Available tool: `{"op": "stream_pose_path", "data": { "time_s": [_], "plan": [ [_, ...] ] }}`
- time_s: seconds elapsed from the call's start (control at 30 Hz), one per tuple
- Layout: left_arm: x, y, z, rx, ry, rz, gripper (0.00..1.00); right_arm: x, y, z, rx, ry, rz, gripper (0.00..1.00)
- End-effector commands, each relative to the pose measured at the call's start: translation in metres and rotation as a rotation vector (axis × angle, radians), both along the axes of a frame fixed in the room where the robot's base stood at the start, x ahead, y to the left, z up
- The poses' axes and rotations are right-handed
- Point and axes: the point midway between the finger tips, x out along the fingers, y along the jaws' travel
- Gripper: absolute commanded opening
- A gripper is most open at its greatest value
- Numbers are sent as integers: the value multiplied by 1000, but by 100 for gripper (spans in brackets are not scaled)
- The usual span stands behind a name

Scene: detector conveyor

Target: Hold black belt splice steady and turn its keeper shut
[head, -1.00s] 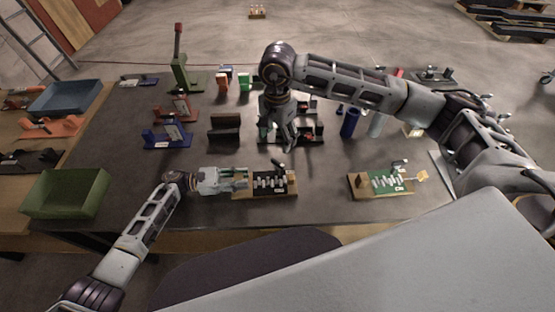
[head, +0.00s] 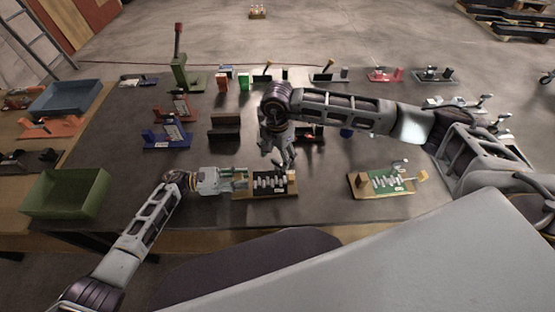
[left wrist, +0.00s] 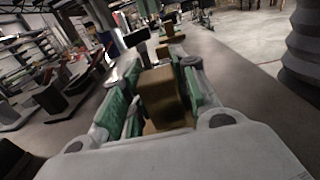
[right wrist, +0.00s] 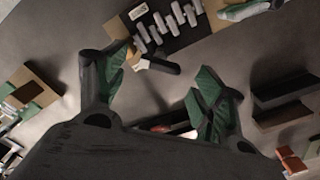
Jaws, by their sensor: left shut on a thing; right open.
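The black belt splice (head: 268,184) sits on a wooden base at the front middle of the table. My left gripper (head: 241,180) is shut on the wooden block at its left end; in the left wrist view this block (left wrist: 165,98) is between the green finger pads. My right gripper (head: 282,163) is open, pointing down over the splice's right rear side. In the right wrist view, the black keeper (right wrist: 158,66) with a pale tab lies beyond and between the open fingertips (right wrist: 155,85), apparently not gripped. In the head view the right fingers partly hide it.
A green belt splice (head: 385,183) on a wooden base stands to the right. A green bin (head: 66,193) is at the left front, and a blue bin (head: 65,98) behind it. Black, blue and red fixtures stand behind the splice. The table between the two splices is clear.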

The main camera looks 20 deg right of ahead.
Motion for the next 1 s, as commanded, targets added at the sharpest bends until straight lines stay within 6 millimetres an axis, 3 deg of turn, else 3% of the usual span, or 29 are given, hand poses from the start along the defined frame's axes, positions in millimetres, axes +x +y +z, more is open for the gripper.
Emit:
{"op": "stream_pose_path", "data": {
  "time_s": [0.3, 0.67, 1.0],
  "plan": [
    [0, 0, 0, 1, 1, 0, 0, 0, 0, -25, 0, 0, 0, 70],
    [0, 0, 0, 1, 1, 0, 0, 0, 0, -28, 0, 0, 0, 70],
    [0, 0, 0, 1, 1, 0, 0, 0, 0, -27, 1, -1, 0, 26]
  ]
}}
